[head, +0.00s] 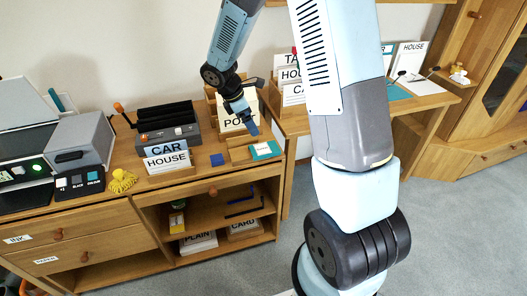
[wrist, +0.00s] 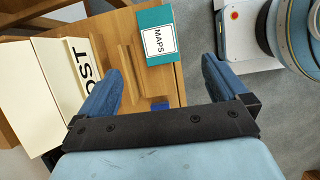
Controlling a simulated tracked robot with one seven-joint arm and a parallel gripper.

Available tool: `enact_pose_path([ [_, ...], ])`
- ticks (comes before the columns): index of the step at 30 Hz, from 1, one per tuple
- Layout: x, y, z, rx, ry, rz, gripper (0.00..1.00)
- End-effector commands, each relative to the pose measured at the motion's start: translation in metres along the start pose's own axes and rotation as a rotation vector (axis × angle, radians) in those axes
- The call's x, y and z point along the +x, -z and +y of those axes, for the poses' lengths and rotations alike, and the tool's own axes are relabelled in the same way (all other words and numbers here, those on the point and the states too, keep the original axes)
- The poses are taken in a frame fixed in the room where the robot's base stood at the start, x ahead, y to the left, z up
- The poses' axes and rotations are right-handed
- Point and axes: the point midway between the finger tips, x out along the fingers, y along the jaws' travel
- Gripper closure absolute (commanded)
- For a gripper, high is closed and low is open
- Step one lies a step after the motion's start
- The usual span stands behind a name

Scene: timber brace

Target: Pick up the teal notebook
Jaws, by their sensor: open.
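The teal notebook (head: 264,150) lies at the right front end of the wooden desk top. In the wrist view the teal notebook (wrist: 170,17) shows a white label reading MAPS, and it lies near the top middle, ahead of the fingertips. My gripper (head: 253,127) is above the desk, a little behind and left of the notebook in the head view. Nothing is held.
A POST card (head: 234,124) in a wooden stand is close behind my gripper. A small blue block (head: 217,160) lies left of the notebook. A CAR HOUSE sign (head: 167,157) and a dark grey machine (head: 165,126) stand further left. A second desk (head: 420,103) adjoins at right.

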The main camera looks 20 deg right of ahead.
Motion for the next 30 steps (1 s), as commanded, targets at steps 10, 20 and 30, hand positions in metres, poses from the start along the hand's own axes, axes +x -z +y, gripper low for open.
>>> enact_pose_path([
  [10,0.042,0.005,0.002,-0.032,0.008,-0.004,0.0],
  [20,0.088,0.005,0.002,-0.031,0.005,-0.004,0.0],
  [30,0.107,0.005,0.003,-0.031,0.006,-0.004,0.0],
])
